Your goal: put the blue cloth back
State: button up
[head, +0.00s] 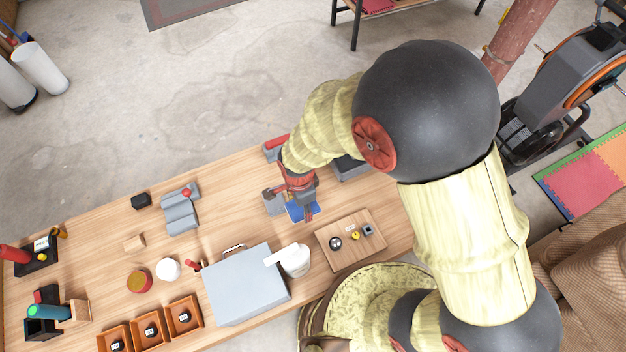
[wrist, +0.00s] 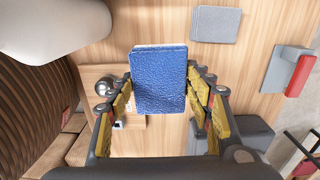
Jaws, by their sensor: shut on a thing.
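The blue cloth (wrist: 160,82) is a thick folded block with a pale edge, between the fingers of my gripper (wrist: 160,95) in the wrist view. My gripper is shut on it. In the head view, the blue cloth (head: 301,212) shows under my gripper (head: 300,197), over the right part of the wooden table (head: 225,222). I cannot tell whether its underside touches the table. A flat grey pad (head: 274,204) lies just left of it; this pad (wrist: 215,24) is at the top of the wrist view, apart from the cloth.
A wooden board (head: 351,238) with small parts lies to the right, near a white jug (head: 295,260) and a large grey box (head: 246,284). A dark grey container (head: 350,167) and a red-handled block (head: 276,144) stand at the far edge. Bare tabletop lies left of my gripper.

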jog(key=shift+s+d+f, duration=0.15)
jog(key=shift+d+f, duration=0.1)
jog(key=shift+d, duration=0.05)
jog(key=shift+w+f, duration=0.1)
jog(key=shift+w, duration=0.4)
jog(key=w+f, duration=0.3)
jog(key=w, duration=0.1)
jog(key=w+a+f, duration=0.1)
jog(key=w+f, duration=0.2)
jog(key=w, duration=0.1)
jog(key=w+f+b, duration=0.1)
jog(key=w+f, duration=0.2)
jog(key=w, duration=0.2)
jog(key=shift+w+a+f, duration=0.1)
jog(key=shift+a+f, duration=0.05)
jog(key=shift+a, duration=0.15)
jog(key=shift+w+f, duration=0.15)
jog(key=shift+f, duration=0.1)
jog(key=shift+w+f, duration=0.1)
jog(key=shift+f, duration=1.4)
jog(key=shift+f+b, duration=0.15)
jog(key=shift+b, duration=0.2)
jog(key=o, duration=0.9)
